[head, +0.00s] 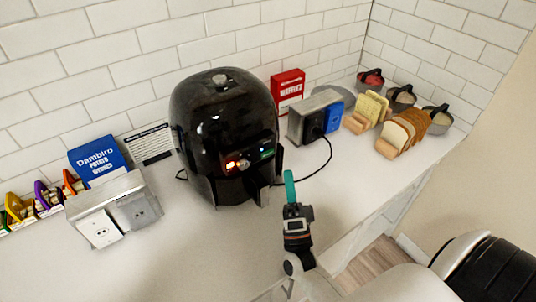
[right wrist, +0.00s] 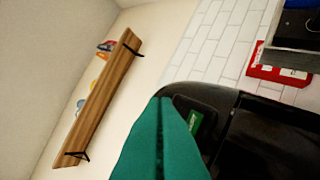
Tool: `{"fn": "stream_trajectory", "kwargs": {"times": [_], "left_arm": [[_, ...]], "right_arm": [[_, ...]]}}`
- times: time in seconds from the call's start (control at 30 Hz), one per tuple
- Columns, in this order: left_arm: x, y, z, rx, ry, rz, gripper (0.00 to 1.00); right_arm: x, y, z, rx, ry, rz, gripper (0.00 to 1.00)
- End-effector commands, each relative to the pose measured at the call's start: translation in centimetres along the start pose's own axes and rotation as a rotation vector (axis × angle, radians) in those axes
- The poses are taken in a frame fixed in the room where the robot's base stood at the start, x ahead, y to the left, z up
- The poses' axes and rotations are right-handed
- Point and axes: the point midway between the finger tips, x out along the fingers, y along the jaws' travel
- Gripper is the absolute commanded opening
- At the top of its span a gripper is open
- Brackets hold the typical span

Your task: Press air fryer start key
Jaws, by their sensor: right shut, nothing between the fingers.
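The black air fryer (head: 215,110) stands upright on the counter. Its front control panel (head: 249,160) has a red-orange light at the left, a small blue light and a green marking (head: 267,155) at the right. My right gripper (head: 289,174) has teal fingers, shut and empty, just right of and in front of the panel. In the right wrist view the shut fingers (right wrist: 163,101) point at the fryer (right wrist: 265,140), and a green-marked part of the panel (right wrist: 194,121) shows beside their tips. I cannot tell whether they touch. My left gripper is not in view.
Another outlet box (head: 112,212) stands left. The front counter is clear.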

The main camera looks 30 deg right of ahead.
Motion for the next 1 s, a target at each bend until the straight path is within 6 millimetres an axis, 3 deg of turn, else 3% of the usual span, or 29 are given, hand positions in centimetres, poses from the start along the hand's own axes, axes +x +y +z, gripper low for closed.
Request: {"fn": "stream_trajectory", "kwargs": {"times": [0.1, 0.4, 1.0], "left_arm": [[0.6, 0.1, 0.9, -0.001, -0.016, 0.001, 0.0], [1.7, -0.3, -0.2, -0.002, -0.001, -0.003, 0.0], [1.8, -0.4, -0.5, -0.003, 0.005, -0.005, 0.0]], "right_arm": [[1.2, -1.1, -1.0, 0.001, -0.002, 0.002, 0.0], [3.4, -2.6, -2.5, 0.001, -0.002, 0.001, 0.0], [3.8, -2.8, -2.8, 0.0, 0.0, -0.001, 0.0]]}}
